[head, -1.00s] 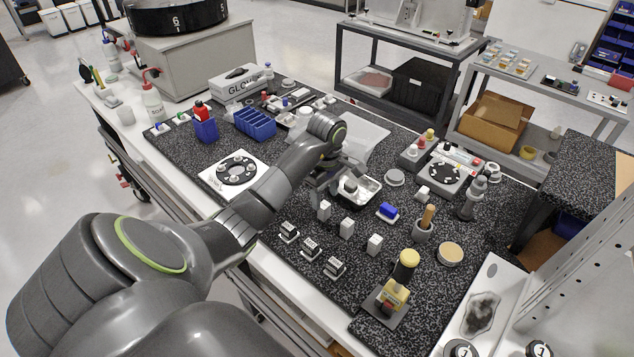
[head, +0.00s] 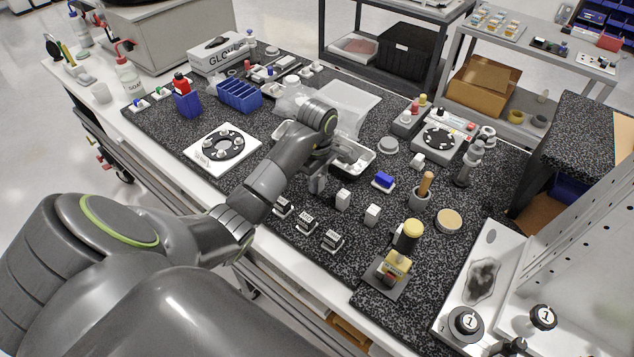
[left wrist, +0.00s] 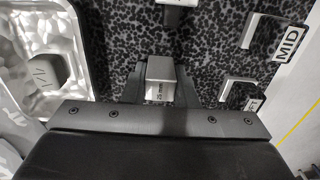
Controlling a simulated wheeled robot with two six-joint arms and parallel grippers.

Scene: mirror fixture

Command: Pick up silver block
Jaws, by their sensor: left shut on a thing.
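My left gripper (head: 318,184) is at the front edge of the metal tray, over the speckled mat. In the head view the gripper hides most of this block. Two similar pale blocks, one nearer (head: 342,199) and one farther right (head: 372,214), stand upright in a row beside it. Whether the held block touches the mat cannot be told. My right gripper is not in view.
The metal tray (head: 352,157) lies behind the gripper and holds a grey block (left wrist: 62,68) in the wrist view. Labelled brackets (head: 305,221) stand in front.

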